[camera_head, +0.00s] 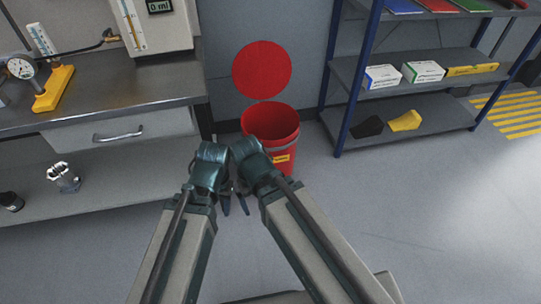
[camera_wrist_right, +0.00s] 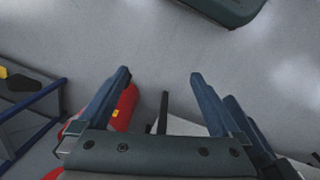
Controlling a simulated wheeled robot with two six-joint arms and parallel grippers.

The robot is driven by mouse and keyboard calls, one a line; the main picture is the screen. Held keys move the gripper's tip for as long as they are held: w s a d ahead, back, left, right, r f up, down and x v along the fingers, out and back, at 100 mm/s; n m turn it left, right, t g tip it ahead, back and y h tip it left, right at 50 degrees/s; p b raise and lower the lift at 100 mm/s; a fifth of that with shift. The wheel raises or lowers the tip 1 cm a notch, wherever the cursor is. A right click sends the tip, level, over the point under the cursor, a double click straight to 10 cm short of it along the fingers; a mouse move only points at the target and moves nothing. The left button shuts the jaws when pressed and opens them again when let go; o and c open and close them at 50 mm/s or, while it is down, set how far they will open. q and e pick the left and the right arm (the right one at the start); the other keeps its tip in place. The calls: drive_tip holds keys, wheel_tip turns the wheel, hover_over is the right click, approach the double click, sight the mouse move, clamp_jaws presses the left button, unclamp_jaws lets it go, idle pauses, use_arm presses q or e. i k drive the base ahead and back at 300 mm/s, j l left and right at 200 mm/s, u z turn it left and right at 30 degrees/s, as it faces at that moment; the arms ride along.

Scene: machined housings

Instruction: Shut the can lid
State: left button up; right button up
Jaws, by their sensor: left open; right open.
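The red can (camera_head: 275,148) stands upright on the floor between the workbench and the shelf, with a yellow label on its front. Its round red lid (camera_head: 262,70) is open, raised above the back of the rim against the wall. My left gripper (camera_head: 234,205) is open and hangs low in front of the can, apart from the lid. My right gripper (camera_wrist_right: 160,78) is open and empty in the right wrist view, with the red can (camera_wrist_right: 124,112) partly hidden behind one finger. In the head view my forearms partly cover the right gripper and the can's lower left.
A steel workbench (camera_head: 100,92) with a drawer stands at the left. A blue-framed shelf (camera_head: 400,140) with boxes and wedges stands at the right. The floor (camera_head: 400,220) at the front right is clear.

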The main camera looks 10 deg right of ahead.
sight(261, 70)
drive_tip(key=i+z, duration=0.3)
drive_tip(key=i, duration=1.15)
